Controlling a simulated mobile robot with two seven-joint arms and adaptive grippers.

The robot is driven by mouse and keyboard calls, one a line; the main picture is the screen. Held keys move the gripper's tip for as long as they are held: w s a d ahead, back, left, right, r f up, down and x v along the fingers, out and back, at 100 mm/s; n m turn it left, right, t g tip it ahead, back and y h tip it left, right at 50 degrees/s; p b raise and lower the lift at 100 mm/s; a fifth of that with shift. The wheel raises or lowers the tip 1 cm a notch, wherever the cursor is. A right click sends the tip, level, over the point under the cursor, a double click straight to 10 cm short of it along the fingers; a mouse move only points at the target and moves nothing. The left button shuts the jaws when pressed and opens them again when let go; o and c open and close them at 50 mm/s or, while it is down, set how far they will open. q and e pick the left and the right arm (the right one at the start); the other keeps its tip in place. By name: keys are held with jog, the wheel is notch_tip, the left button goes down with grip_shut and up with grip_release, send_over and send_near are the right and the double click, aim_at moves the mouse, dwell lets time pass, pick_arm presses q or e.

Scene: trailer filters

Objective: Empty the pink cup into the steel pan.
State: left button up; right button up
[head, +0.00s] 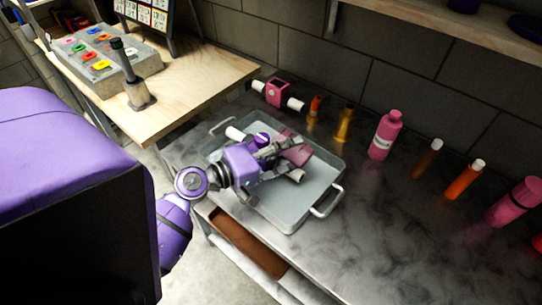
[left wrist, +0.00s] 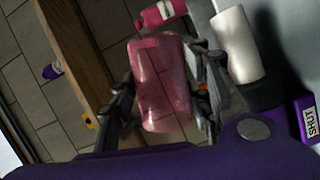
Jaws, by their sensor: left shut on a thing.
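The steel pan (head: 325,206) is a shallow grey tray with two handles, standing on the dark metal bench. My left gripper (head: 283,152) is over the pan and shut on the translucent pink cup (head: 298,154). The cup looks tilted in the head view. In the left wrist view the cup (left wrist: 160,85) sits between the two fingers of the gripper (left wrist: 162,95), and I can see through its wall. A white cylinder (left wrist: 234,45) shows beside the cup there. White ends (head: 235,133) show in or over the pan. My gripper hides part of the pan. My right gripper is not in view.
Behind the pan stand a pink-and-white fitting (head: 277,94), an amber bottle (head: 345,124) and a pink bottle (head: 384,136). Orange tubes (head: 463,181) and a larger pink container (head: 515,202) are farther right. A wooden table (head: 185,80) adjoins at left. The bench front right is clear.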

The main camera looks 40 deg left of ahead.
aim_at(276, 139)
pick_arm(q)
jog(key=shift+a+r+n, duration=0.2)
jog(key=shift+a+n, duration=0.15)
jog(key=shift+n, duration=0.05)
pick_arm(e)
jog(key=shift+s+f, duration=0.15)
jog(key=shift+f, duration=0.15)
pick_arm(q)
jog(key=shift+a+r+n+t+b, duration=0.15)
jog(key=shift+r+n+t+b, duration=0.2)
jog(key=shift+n+t+b, duration=0.3)
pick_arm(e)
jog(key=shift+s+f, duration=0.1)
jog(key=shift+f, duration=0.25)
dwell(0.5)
pick_arm(q)
jog(key=shift+f+n, duration=0.1)
jog(key=shift+n, duration=0.15)
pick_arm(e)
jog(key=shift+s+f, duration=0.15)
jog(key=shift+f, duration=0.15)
pick_arm(q)
jog(key=shift+a+f+n+h+b, duration=0.25)
jog(key=shift+f+n+h+b, duration=0.15)
jog(key=shift+n+b, duration=0.35)
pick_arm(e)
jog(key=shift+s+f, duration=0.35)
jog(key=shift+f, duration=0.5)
